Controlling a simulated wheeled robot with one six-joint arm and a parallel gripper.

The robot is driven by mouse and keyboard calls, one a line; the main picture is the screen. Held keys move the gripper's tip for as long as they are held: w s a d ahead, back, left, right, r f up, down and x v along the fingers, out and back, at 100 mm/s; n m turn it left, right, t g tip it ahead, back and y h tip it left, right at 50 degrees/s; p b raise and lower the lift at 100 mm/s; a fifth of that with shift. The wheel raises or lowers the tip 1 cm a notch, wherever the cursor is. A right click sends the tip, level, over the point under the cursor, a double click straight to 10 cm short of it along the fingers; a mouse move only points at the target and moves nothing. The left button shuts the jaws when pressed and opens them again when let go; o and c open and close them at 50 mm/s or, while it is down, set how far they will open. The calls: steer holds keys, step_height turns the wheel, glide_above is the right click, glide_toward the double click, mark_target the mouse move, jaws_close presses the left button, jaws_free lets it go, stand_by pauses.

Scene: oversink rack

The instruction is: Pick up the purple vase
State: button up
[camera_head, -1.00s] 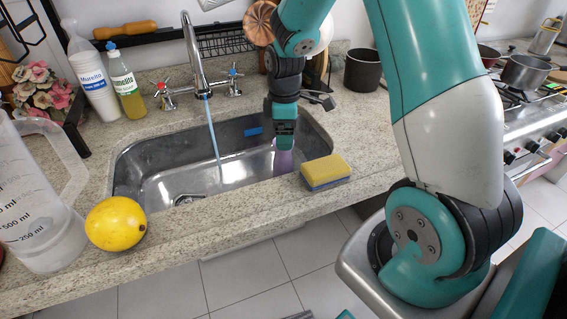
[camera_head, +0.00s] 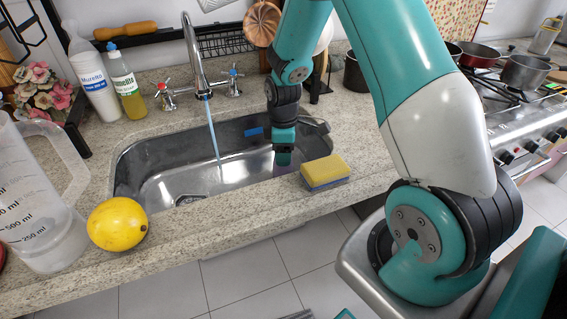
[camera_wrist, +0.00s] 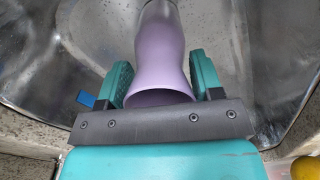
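The purple vase (camera_wrist: 160,60) stands in the sink basin in the wrist view, its flared mouth toward my camera. My gripper (camera_wrist: 160,72) has one teal finger on each side of the vase, just beyond the mouth. The fingers look spread, with narrow gaps between them and the vase, so they do not appear closed on it. In the head view my gripper (camera_head: 283,157) reaches down into the right end of the steel sink (camera_head: 150,160). There it hides nearly all of the vase.
A yellow sponge (camera_head: 326,171) lies on the counter rim close to the right of my gripper. The faucet (camera_head: 197,60) runs water into the sink. A blue item (camera_head: 254,132) is at the back wall. A yellow fruit (camera_head: 117,224) and a measuring jug (camera_head: 35,200) are left.

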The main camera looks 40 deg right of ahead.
steer(key=c, duration=0.4)
steer(key=shift+o, duration=0.2)
steer(key=shift+r, duration=0.1)
step_height(320, 180, up, 20)
